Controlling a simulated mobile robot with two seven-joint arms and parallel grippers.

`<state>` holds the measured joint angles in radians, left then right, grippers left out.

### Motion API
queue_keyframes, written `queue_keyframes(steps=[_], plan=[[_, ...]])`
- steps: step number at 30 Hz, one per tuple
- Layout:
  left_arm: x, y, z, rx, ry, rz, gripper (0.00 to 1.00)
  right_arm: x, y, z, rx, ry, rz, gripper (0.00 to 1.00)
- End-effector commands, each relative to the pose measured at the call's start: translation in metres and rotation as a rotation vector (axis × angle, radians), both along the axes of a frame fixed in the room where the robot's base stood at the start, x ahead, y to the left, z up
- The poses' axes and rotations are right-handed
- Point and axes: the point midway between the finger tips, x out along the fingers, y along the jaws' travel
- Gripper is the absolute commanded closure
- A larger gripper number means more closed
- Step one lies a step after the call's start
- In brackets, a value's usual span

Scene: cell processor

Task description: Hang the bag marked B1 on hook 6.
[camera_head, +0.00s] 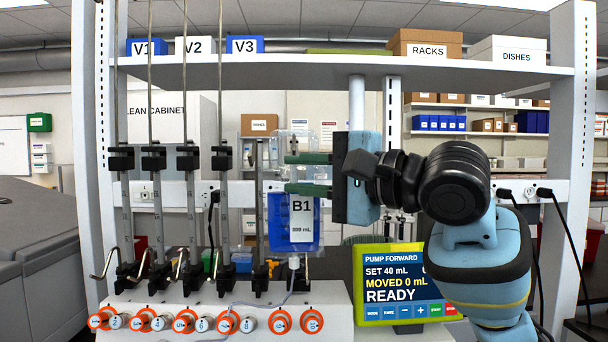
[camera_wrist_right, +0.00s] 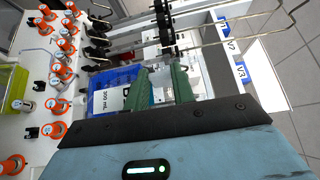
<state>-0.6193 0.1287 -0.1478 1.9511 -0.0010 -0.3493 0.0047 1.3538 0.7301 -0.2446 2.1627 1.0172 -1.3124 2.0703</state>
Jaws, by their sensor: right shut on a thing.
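The bag's label also shows beyond the fingers in the right wrist view (camera_wrist_right: 104,103). Several bent metal hooks (camera_head: 104,263) show low on the left, by the vertical poles. I cannot read a hook number 6. My left gripper is not in view.
Several vertical poles with black clamps (camera_head: 187,158) stand left of the bag. Below is a white console (camera_head: 330,300) with orange-ringed numbered ports. A pump screen (camera_head: 405,285) reads READY at right. A shelf (camera_head: 340,72) with boxes spans above.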

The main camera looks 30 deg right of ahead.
Motion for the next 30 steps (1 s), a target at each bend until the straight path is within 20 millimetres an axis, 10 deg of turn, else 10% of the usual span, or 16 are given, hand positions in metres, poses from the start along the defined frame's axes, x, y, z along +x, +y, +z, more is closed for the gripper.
queue_keyframes(steps=[30], plan=[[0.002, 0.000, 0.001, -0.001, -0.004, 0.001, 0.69, 0.059, -0.029, -0.022, 0.001, -0.002, 0.000, 1.00]])
